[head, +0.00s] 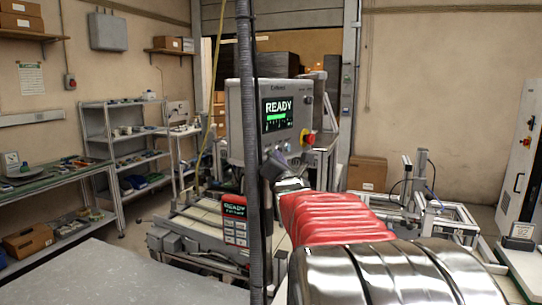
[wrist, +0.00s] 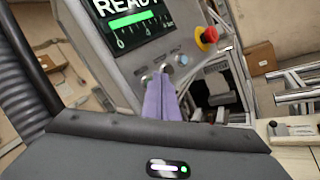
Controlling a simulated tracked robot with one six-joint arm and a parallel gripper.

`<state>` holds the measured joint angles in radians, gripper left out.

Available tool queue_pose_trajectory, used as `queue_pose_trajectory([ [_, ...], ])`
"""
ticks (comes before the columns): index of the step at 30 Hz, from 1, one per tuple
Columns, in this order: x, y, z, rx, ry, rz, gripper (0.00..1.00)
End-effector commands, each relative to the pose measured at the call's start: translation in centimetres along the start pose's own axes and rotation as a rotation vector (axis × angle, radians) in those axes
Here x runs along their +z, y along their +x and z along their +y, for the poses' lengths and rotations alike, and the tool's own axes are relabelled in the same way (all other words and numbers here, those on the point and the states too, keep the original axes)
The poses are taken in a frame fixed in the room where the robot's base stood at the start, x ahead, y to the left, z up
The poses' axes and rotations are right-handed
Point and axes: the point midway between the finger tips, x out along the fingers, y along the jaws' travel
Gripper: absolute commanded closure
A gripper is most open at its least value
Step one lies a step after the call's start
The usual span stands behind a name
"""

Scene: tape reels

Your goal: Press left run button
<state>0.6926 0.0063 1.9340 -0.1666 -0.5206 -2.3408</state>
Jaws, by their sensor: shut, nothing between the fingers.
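A grey control box (head: 241,127) carries a black screen (head: 277,114) reading READY with a green bar. It fills the top of the wrist view, with the screen (wrist: 133,22) at upper left. Below the screen is a row of small buttons. A left button (wrist: 145,82) is partly covered by my fingers, and a right bluish button (wrist: 182,60) shows clear of them. Which is the run button is too small to read. My gripper (wrist: 161,78) has its purple-grey fingers shut and empty, pointing at the button row. Whether they touch the panel I cannot tell.
A red stop knob on a yellow base (head: 308,138) sits right of the buttons. A smaller red-and-black READY panel (head: 235,220) is lower left of the box. A dark vertical hose (head: 249,150) crosses the head view. Shelves (head: 125,145) stand at left.

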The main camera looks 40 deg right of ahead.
Motion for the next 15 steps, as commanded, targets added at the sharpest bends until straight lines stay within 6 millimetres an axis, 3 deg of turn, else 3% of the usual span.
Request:
queue_pose_trajectory([
  [15, -0.38, 0.36, 0.52, 0.005, -0.001, 0.002, 1.00],
])
